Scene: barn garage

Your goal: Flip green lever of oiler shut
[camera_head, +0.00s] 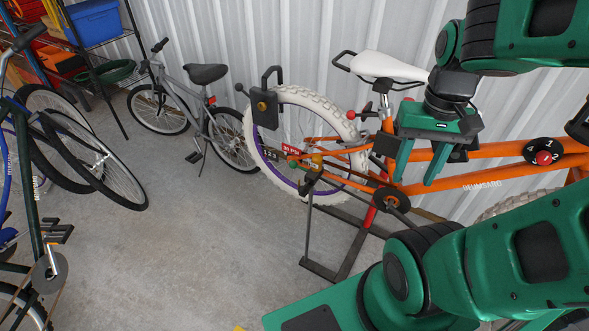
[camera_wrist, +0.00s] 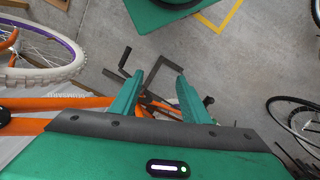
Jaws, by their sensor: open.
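No oiler can be made out for certain. A small green part (camera_head: 293,165) shows by the hub of the raised rear wheel in the head view, next to small red and yellow parts; it is too small to tell whether it is the lever. My gripper (camera_head: 416,180) is open and empty, fingers pointing down, in front of the orange bike frame (camera_head: 480,182), right of that hub. In the wrist view my gripper (camera_wrist: 160,80) shows its two fingers apart, with the orange frame and dark crank parts beyond them.
The orange bike's white-tired wheel (camera_head: 255,140) is on a dark stand (camera_head: 330,270). A grey bike (camera_head: 185,100) stands behind; other bikes are at left. Floor between is clear.

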